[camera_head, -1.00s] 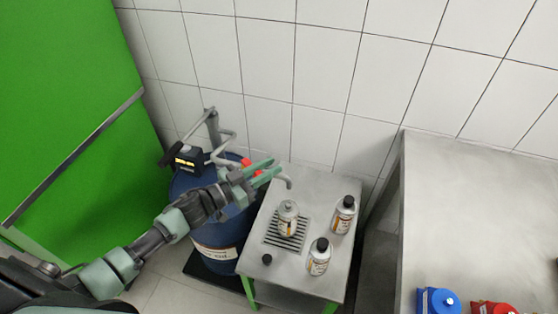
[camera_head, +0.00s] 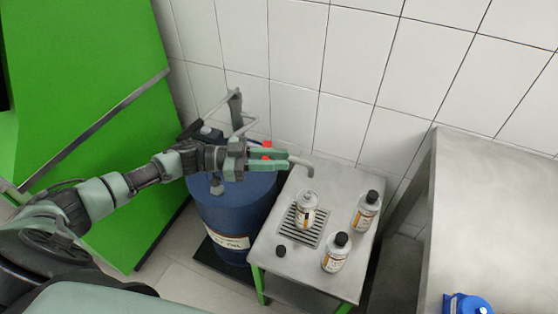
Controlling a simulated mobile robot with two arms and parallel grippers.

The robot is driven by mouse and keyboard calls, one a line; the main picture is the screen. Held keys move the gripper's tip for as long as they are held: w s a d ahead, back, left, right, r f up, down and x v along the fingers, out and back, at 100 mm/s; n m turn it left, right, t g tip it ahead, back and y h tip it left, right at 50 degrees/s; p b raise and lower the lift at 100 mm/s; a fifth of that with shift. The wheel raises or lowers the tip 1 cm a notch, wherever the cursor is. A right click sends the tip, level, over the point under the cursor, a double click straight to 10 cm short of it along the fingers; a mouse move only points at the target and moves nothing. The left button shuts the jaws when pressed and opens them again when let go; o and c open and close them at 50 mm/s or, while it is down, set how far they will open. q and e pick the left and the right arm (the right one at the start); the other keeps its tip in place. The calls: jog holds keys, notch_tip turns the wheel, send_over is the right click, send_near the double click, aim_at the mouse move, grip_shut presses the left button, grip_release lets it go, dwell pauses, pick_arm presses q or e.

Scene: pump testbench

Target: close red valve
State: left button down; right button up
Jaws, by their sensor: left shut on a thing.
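The red valve (camera_head: 267,146) shows as small red parts by the pipe above the blue drum (camera_head: 236,213). My left gripper (camera_head: 285,160) reaches in from the left, over the drum, with its green fingers around the valve. It is shut on the valve, and the fingers hide much of it. The grey spout (camera_head: 305,167) comes out just past the fingertips and bends down over the small metal table. My right gripper is not in view.
A larger metal bench (camera_head: 490,220) stands right, with a blue container (camera_head: 466,304).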

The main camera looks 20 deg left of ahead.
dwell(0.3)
pick_arm(q)
jog(key=c, duration=1.2)
grip_release()
jog(key=b+v, duration=0.2)
jog(key=v, duration=0.5)
jog(key=shift+s+a, duration=0.15)
jog(key=shift+a, duration=0.2)
